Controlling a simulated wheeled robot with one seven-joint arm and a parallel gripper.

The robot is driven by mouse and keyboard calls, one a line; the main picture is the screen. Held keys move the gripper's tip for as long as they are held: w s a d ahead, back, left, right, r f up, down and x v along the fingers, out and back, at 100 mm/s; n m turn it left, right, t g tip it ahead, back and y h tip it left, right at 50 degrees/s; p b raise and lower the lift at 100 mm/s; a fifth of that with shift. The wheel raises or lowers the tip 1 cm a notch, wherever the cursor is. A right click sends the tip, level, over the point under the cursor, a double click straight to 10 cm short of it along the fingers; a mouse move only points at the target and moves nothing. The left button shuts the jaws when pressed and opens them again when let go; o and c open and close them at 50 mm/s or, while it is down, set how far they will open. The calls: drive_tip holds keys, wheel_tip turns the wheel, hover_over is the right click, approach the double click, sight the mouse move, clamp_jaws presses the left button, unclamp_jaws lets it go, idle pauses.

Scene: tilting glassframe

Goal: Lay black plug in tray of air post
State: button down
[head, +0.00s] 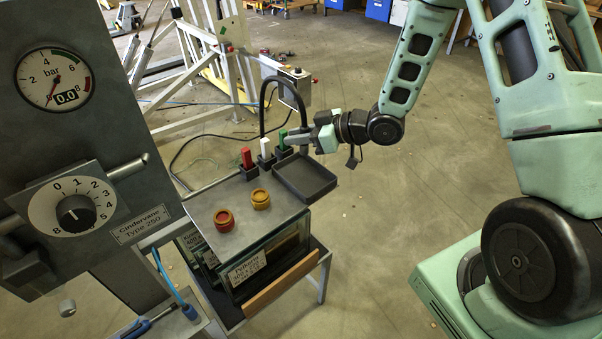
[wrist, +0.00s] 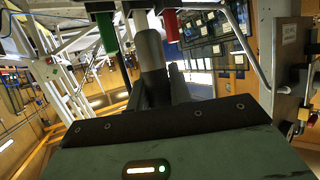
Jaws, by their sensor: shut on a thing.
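The black tray (head: 304,177) is a shallow, empty square dish at the right edge of the air post's bench top. My gripper (head: 297,138) is just above the tray's back edge, beside the green plug. It is shut on the black plug (head: 303,148), which shows only in part between and below the fingers. A black hose (head: 265,100) loops up from the bench's back and comes down at my gripper. In the wrist view my gripper's dark fingers (wrist: 165,85) are close together; the plug is hard to make out there.
A red plug (head: 246,158), a white plug (head: 265,148) and a green plug (head: 282,141) stand in black holders left of my gripper. A red cap (head: 224,219) and a yellow cap (head: 260,198) sit on the bench top (head: 240,238). The gauge panel (head: 110,60) stands left.

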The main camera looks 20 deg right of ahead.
wheel_tip(320, 180, down, 8)
drive_tip(key=shift+f, duration=0.15)
idle(0.3)
drive_tip(key=shift+f, duration=0.2)
drive_tip(key=c, duration=1.3)
unclamp_jaws()
